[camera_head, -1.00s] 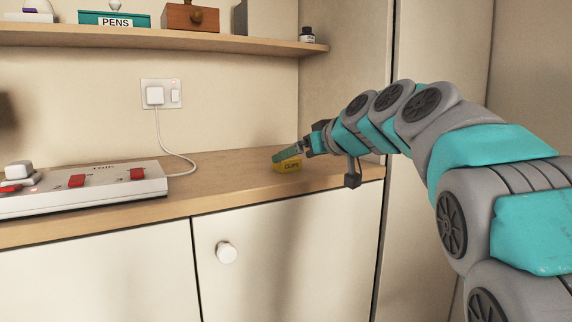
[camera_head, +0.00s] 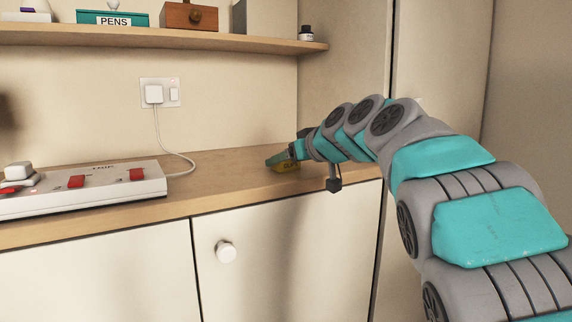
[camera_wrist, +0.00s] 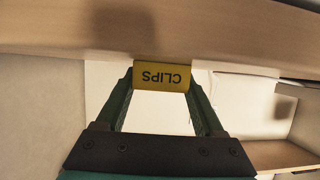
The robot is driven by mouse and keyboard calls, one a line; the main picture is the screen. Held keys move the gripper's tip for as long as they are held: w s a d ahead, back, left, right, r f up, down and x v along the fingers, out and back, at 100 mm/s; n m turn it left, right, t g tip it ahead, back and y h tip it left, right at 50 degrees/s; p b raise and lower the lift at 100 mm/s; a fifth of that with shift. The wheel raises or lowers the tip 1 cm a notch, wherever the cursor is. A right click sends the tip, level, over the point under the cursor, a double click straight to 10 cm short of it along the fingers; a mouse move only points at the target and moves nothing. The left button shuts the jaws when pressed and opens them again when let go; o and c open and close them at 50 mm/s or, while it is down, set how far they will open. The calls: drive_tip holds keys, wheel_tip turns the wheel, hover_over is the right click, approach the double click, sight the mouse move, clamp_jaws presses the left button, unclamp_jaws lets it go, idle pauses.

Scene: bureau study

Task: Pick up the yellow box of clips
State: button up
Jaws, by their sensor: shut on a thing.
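The yellow box of clips (camera_head: 287,168) sits at the right end of the wooden counter, partly hidden by my gripper (camera_head: 277,160). In the wrist view the box (camera_wrist: 161,76) shows its CLIPS label upside down, between the two green fingers of my gripper (camera_wrist: 161,85). My gripper is shut on the box. The box looks low, at the counter surface; I cannot tell whether it still touches it.
A white power strip (camera_head: 85,190) with red switches lies on the counter (camera_head: 225,180) at the left. A white cable runs from it to a wall socket (camera_head: 161,92).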

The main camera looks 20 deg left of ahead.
drive_tip(key=c, duration=0.6)
drive_tip(key=shift+r, duration=0.1)
